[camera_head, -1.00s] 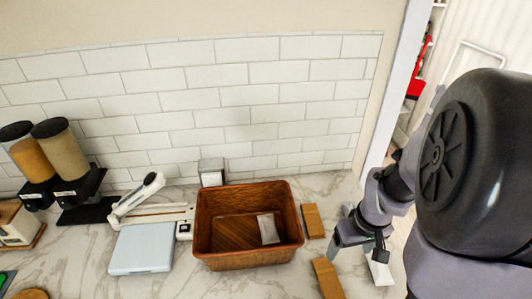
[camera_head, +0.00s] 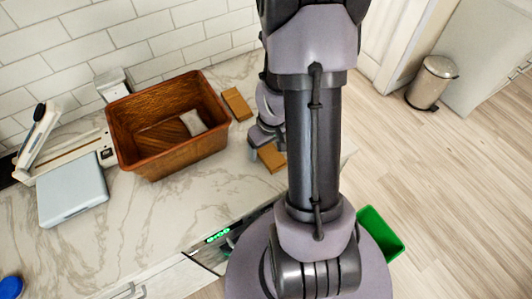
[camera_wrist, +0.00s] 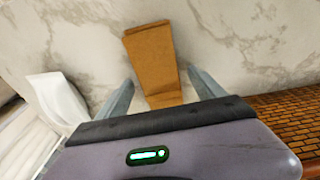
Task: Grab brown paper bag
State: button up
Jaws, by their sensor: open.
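A flat brown paper bag (camera_wrist: 152,55) lies on the marble counter, in front of my gripper in the wrist view. My gripper (camera_wrist: 161,78) is open, with one finger on each side of the bag's near end. I cannot tell whether the fingers touch it. In the head view, two brown bags show: one (camera_head: 237,104) beside the basket's right side, and one (camera_head: 272,158) closer to the front, partly hidden by my arm. My gripper (camera_head: 262,138) is over the counter near the front one.
A brown wicker basket (camera_head: 165,157) holding a small pale packet (camera_head: 193,122) stands left of the bags, and its edge shows in the wrist view (camera_wrist: 290,115). A white object (camera_wrist: 58,98) lies left of my gripper. A green bin (camera_head: 380,232) stands on the floor.

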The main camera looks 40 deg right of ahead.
jog(key=c, duration=1.5)
